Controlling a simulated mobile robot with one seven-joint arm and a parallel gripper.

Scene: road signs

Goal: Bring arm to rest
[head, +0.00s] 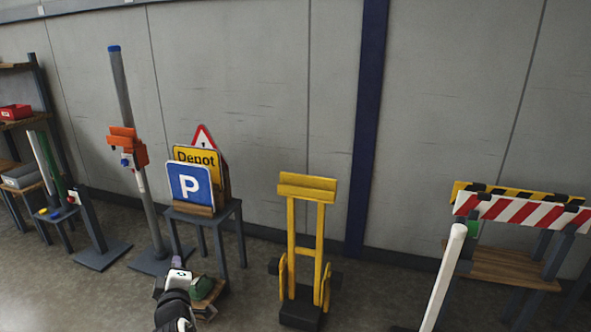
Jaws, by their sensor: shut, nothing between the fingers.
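My arm (175,312), black and white, rises from the bottom edge of the head view, left of the middle. My gripper (178,268) is at its upper end, small in the picture and partly hidden by the wrist. It is shut and empty. It shows in front of the small grey table (240,235) with the signs. A low stand with a green item (202,288) shows just right of the gripper; I cannot tell how far apart they are.
The table bears a blue P sign (190,184), a yellow Depot sign (196,155) and a warning triangle (204,138). A yellow hand truck (305,240) stands in the middle. Striped barriers (520,210) and a white post (443,280) are right. A grey pole (130,100) stands left.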

